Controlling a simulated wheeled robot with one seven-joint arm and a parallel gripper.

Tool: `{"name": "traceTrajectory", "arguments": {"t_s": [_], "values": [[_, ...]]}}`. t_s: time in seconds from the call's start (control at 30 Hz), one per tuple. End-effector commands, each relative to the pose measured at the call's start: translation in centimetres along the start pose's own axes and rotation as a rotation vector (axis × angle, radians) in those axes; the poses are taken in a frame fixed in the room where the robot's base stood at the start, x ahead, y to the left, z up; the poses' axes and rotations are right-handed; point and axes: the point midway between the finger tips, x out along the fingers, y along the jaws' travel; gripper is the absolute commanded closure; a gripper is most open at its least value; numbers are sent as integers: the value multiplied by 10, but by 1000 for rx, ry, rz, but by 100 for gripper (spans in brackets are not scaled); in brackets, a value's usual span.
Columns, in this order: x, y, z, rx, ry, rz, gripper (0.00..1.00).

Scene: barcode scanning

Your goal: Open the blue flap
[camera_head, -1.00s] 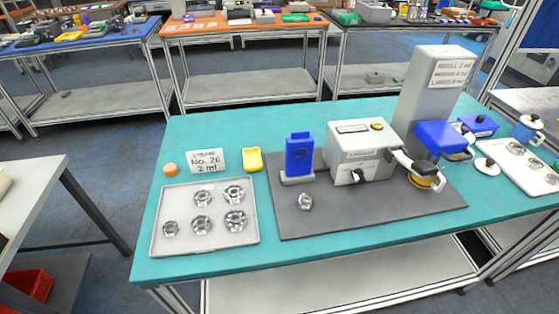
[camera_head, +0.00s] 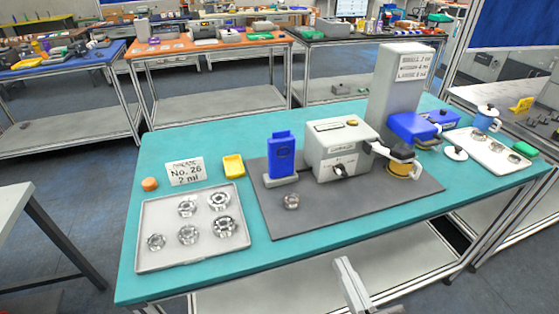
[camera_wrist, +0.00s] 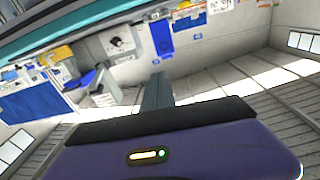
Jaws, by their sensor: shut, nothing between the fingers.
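Two blue parts stand out in the head view, and I cannot tell for sure which is the flap. One is an upright blue piece (camera_head: 281,156) on a small grey base, left of the light grey machine. The other is a blue block (camera_head: 411,126) in front of the tall grey column (camera_head: 392,88). My gripper (camera_wrist: 156,80) shows in the wrist view, with its dark fingers together and empty. A light grey part at the bottom edge of the head view (camera_head: 350,285) seems to be its end, below the table's front edge and apart from both blue parts.
The light grey machine (camera_head: 338,148) stands on a dark mat (camera_head: 330,210) on the teal table (camera_head: 220,275). A black-and-yellow round part (camera_head: 402,161) is at its right. A loose clear piece (camera_head: 291,201) lies on the mat. A white tray (camera_head: 160,252) holds several clear pieces.

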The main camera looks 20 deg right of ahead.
Motion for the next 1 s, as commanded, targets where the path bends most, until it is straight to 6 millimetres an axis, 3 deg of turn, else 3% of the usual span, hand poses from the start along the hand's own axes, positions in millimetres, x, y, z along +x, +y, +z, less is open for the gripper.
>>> {"name": "traceTrajectory", "arguments": {"t_s": [0.1,0.4,0.53,0.87,1.0], "values": [[47,0,-6,-1,38,-4,100],[145,-3,-27,-24,36,-27,100],[169,-5,-28,-36,-1,-36,100],[198,-7,-26,-44,-32,-43,100],[224,-8,-27,-45,-31,-43,100]]}}
